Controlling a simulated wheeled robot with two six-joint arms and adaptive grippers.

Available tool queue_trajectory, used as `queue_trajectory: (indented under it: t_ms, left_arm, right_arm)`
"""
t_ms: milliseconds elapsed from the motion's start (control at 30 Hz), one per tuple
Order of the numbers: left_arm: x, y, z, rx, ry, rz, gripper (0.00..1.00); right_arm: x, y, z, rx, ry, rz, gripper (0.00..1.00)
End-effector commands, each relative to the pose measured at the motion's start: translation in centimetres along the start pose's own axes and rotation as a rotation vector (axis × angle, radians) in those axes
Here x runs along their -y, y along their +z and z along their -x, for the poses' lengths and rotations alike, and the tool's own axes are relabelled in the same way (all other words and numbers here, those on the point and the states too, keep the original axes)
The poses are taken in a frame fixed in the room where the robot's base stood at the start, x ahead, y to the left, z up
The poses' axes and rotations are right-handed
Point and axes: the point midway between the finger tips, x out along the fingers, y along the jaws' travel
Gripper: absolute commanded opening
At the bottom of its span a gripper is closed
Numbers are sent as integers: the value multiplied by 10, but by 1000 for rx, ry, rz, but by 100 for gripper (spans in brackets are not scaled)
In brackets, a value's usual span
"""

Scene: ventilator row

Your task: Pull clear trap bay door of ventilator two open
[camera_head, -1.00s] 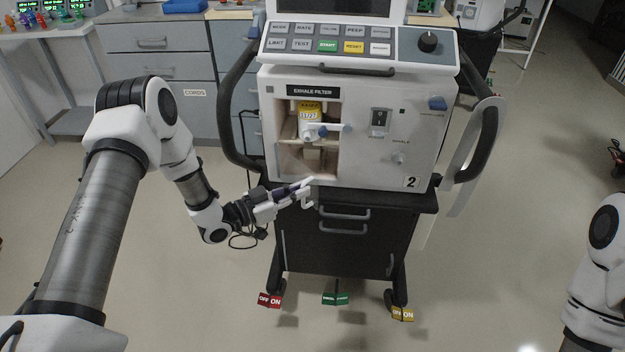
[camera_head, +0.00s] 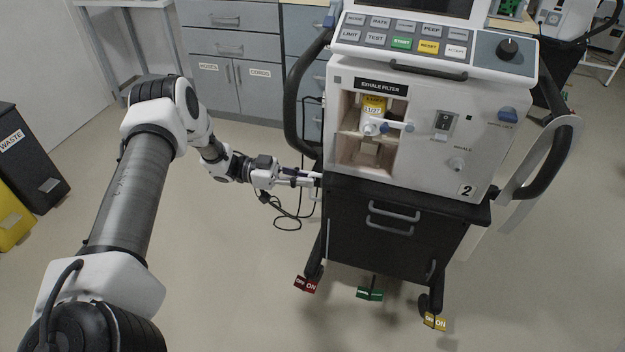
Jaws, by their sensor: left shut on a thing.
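Ventilator two (camera_head: 440,165) is a white unit marked 2, on a black cart. Its trap bay (camera_head: 345,158), under the EXHALE FILTER label, shows its tan inside, with a yellow-labelled filter (camera_head: 373,108) and a blue-and-white fitting (camera_head: 385,128). The clear door is too faint to make out its edges or exact angle. My left gripper (camera_head: 316,181) is at the ventilator's lower left edge, left of the bay opening. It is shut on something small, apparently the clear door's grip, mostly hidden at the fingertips. My right gripper is out of view.
A dark side handle (camera_head: 303,95) curves down the ventilator's left, close above my left gripper. A black cable (camera_head: 290,215) hangs below that gripper. Grey cabinets (camera_head: 235,75) stand behind. Waste bins (camera_head: 25,160) stand far left.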

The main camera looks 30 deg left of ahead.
Motion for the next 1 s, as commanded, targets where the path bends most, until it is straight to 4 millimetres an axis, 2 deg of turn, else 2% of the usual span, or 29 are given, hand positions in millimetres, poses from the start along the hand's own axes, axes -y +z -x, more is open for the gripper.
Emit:
queue_trajectory:
  t_ms: [567, 600, 633, 1000]
  left_arm:
    - [6, -4, 5, -4, -9, -8, 0]
    - [6, -4, 5, -4, -9, -8, 24]
    - [5, -3, 5, -4, -9, -8, 35]
    - [4, -2, 9, -2, -6, -5, 36]
  right_arm:
    - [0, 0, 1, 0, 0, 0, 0]
    - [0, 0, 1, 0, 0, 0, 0]
    - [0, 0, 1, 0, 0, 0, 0]
    - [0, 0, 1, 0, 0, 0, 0]
